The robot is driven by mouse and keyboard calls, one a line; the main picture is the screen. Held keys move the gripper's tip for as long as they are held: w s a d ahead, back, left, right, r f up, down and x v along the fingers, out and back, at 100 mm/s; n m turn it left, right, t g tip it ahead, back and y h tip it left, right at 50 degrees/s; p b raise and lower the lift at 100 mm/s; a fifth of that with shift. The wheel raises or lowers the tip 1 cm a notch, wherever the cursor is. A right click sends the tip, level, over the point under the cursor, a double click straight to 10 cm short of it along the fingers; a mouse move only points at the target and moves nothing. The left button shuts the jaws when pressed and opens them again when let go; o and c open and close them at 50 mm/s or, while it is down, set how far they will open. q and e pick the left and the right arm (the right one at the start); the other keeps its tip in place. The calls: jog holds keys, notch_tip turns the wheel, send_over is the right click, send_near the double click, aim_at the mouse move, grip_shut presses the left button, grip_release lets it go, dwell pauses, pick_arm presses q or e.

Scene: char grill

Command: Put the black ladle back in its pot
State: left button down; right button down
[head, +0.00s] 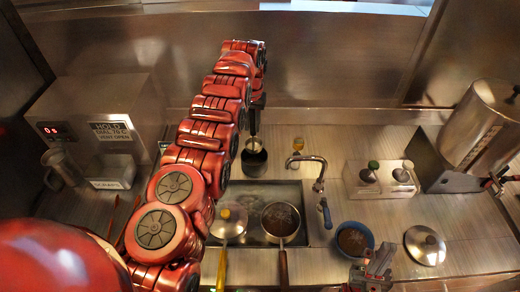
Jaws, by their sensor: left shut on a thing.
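My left gripper (257,101) is at the far end of my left arm, near the back of the counter. It is shut on an upright, dark, slim thing that appears to be the black ladle (253,124). Its lower part hangs toward a dark metal pot (254,166) on the counter, just below the gripper. I cannot tell whether the ladle's lower end is inside the pot or only above it. My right gripper (378,258) is low in the view, right of centre, away from the pot. I cannot tell whether its fingers are apart.
A sink holds a pan of brown food (281,218) and a lidded pan (229,222). A tap (308,160) stands right of the pot, with a small amber bottle (298,144) behind. A blue bowl (353,239), loose lid (425,246) and bottle holder (380,180) are at right.

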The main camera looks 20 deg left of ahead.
aim_at(253, 137)
pick_arm(q)
jog(key=shift+w+f, duration=0.2)
jog(key=shift+w, duration=0.05)
jog(key=f+b, duration=0.1)
jog(key=b, duration=0.1)
jog(key=f+b, duration=0.3)
jog(key=b, duration=0.1)
jog(key=shift+s+f+b, duration=0.3)
jog(key=shift+f+b, duration=0.05)
jog(key=shift+f, duration=0.05)
jog(key=shift+f+b, duration=0.35)
jog(key=shift+f, duration=0.05)
jog(key=shift+w+f, duration=0.15)
jog(key=shift+f, duration=0.2)
notch_tip(253, 137, down, 3)
jog(key=shift+b, duration=0.55)
jog(key=shift+f, duration=0.2)
jog(key=c, duration=0.7)
grip_release()
